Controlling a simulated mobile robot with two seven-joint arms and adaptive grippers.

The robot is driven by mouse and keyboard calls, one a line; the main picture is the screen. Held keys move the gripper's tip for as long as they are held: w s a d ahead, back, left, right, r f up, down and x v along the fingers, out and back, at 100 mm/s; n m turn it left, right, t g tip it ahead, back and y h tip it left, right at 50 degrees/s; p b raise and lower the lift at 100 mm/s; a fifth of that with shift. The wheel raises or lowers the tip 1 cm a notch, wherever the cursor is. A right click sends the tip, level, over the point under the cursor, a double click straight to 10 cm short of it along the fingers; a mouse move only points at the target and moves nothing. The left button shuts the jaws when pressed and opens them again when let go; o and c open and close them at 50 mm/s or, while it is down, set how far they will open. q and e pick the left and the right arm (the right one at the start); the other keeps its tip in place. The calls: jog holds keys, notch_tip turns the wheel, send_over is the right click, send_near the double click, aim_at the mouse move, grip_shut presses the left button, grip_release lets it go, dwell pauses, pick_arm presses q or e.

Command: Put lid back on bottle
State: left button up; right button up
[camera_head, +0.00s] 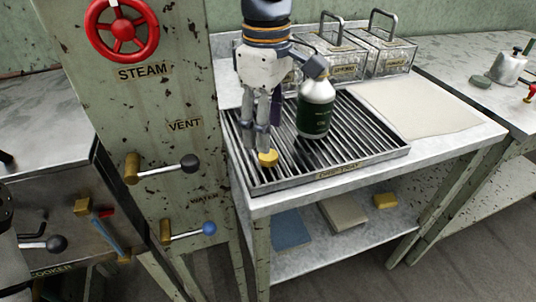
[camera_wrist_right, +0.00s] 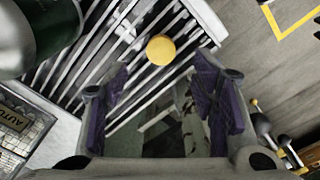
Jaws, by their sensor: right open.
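The yellow lid (camera_head: 267,158) lies on the slatted drip tray (camera_head: 372,152), near its front left part. It also shows in the wrist view (camera_wrist_right: 161,49), just beyond and between the fingertips. The dark green bottle (camera_head: 316,118) with a pale shoulder stands on the tray to the right of the lid. Its top is hidden behind a grey part, and only part of the bottle (camera_wrist_right: 58,25) shows in the wrist view. My right gripper (camera_head: 261,138) points down close above the lid, open and empty, its purple pads (camera_wrist_right: 160,92) apart. My left gripper is not in view.
The green panel (camera_head: 165,100) with a red valve wheel (camera_head: 122,28) and levers (camera_head: 168,168) stands close on the left. The lower shelf (camera_head: 330,248) holds several blocks.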

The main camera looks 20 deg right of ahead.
aim_at(268, 157)
notch_tip(268, 157, down, 5)
jog(key=shift+s+f, duration=0.1)
jog(key=shift+s, duration=0.05)
dwell(0.4)
jog(key=shift+c, duration=0.4)
jog(key=c, duration=0.7)
